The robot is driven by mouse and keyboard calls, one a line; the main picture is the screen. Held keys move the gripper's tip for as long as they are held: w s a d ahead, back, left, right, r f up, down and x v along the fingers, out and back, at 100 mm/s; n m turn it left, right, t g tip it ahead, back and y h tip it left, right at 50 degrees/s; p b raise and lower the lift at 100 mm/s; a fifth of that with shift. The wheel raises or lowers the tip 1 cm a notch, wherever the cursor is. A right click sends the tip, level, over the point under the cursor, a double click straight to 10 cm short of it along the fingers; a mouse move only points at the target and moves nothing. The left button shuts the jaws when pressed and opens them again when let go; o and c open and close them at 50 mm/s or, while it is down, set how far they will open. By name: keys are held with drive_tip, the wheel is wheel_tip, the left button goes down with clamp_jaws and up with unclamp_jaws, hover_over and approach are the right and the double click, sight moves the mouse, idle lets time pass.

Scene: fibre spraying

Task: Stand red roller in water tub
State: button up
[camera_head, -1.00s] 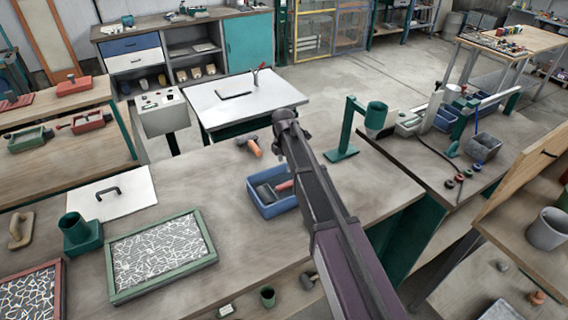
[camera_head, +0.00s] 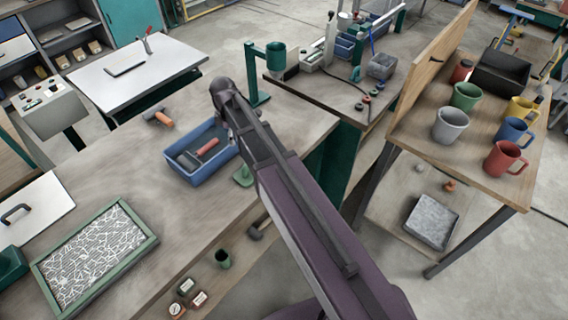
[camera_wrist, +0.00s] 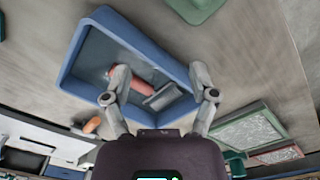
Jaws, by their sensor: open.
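A blue tub (camera_head: 218,163) stands on the near workbench, just left of my arm. A red roller (camera_head: 208,147) lies tilted inside it, beside a dark grey piece; I cannot tell whether the two are joined. In the wrist view the tub (camera_wrist: 84,52) fills the middle, with the red roller (camera_wrist: 125,80) near its centre. My gripper (camera_wrist: 160,76) is open above the tub's near side. Its left finger overlaps the red roller in the picture; contact cannot be told. I cannot make out water in the tub.
A green stand with a cup (camera_head: 276,56) is behind the tub. An orange-handled hammer (camera_head: 160,118) lies to its left. A green-framed mosaic panel (camera_head: 95,258) is at lower left. A shelf with several mugs (camera_head: 505,158) is at right. The bench left of the tub is mostly clear.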

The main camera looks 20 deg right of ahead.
drive_tip(key=s+d+m, duration=1.3)
drive_tip(key=s+m, duration=0.2)
drive_tip(key=s, duration=0.1)
drive_tip(key=shift+s+m, duration=0.3)
drive_tip(key=shift+s, duration=0.1)
